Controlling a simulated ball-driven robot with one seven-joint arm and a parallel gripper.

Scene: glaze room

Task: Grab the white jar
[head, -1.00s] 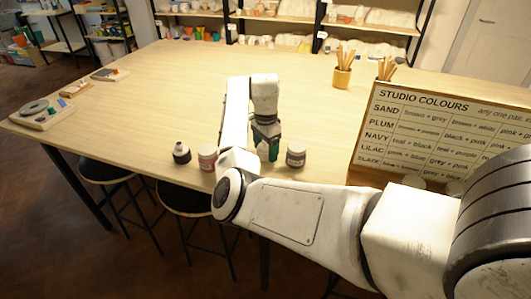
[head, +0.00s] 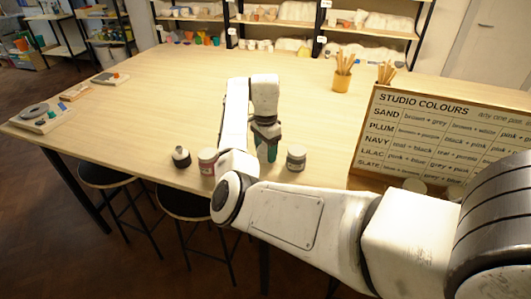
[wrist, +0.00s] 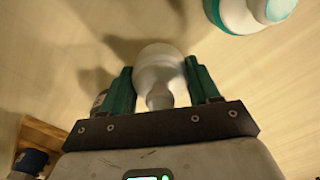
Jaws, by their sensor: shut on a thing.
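My gripper (wrist: 160,88) has its green fingers on both sides of a white jar (wrist: 160,68) and is shut on it. The jar has a rounded body and a narrower end toward the palm in the wrist view. In the head view my gripper (head: 267,150) points down at the table's front edge, and its fingers largely hide the jar. I cannot tell whether the jar's base touches the table.
A grey jar (head: 296,158) stands just right of my gripper. A pink jar (head: 208,160) and a dark-and-white jar (head: 181,157) stand left. A white-and-teal container (wrist: 245,12) is close by. The colour board (head: 440,135) stands right; the table's middle is clear.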

